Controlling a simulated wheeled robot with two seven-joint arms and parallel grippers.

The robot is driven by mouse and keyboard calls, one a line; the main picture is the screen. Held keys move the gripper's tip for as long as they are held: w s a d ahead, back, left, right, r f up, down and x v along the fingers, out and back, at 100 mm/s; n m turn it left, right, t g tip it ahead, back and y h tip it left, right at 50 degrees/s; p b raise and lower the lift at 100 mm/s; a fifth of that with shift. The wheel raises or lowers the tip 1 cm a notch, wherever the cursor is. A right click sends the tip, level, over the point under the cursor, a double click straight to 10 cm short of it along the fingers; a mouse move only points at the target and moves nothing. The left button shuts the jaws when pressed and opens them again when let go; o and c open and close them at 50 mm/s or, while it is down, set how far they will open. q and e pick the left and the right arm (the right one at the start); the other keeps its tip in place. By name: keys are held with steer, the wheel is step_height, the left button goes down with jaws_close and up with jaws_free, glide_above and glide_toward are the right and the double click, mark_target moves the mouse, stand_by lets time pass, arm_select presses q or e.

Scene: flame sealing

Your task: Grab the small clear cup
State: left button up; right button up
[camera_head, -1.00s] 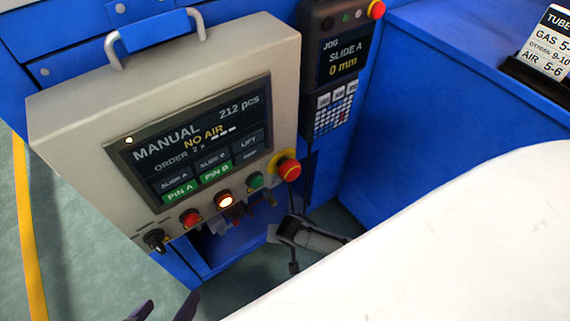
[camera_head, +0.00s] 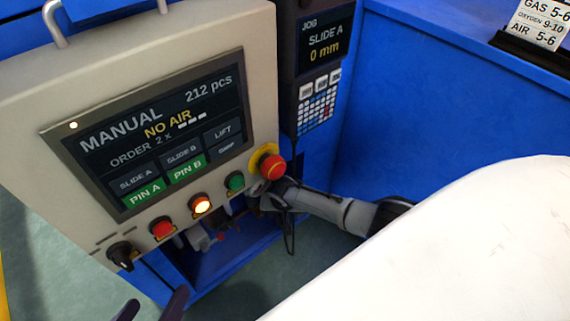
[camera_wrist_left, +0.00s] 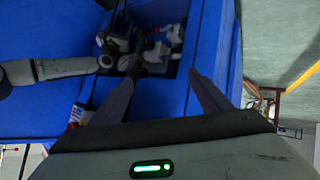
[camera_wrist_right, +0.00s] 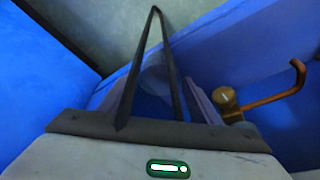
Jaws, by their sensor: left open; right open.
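I cannot make out the small clear cup for certain in any view. A faint pale shape shows between the fingers of my right gripper (camera_wrist_right: 152,82) in the right wrist view, too blurred to name. That gripper is open, behind a thin dark loop. My left gripper (camera_head: 151,308) is open and empty at the bottom left of the head view, below the control panel. In the left wrist view my left gripper (camera_wrist_left: 162,90) points at a recess in the blue cabinet (camera_wrist_left: 205,35), with small white fittings (camera_wrist_left: 157,50) inside.
The control panel (camera_head: 265,100) reads "NO AIR". A red stop knob (camera_head: 272,167) sits at its lower right corner. A keypad pendant (camera_head: 317,100) hangs beside it. A bent copper pipe (camera_wrist_right: 275,97) is right of my right gripper.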

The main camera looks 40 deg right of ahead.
steer(key=shift+f, duration=0.5)
steer(key=c, duration=0.8)
arm_select(q)
steer(key=shift+d+r+h, duration=0.2)
steer(key=shift+r+h, duration=0.1)
steer(key=shift+r, duration=0.05)
arm_select(e)
steer(key=shift+o, duration=0.2)
steer(key=shift+r, duration=0.1)
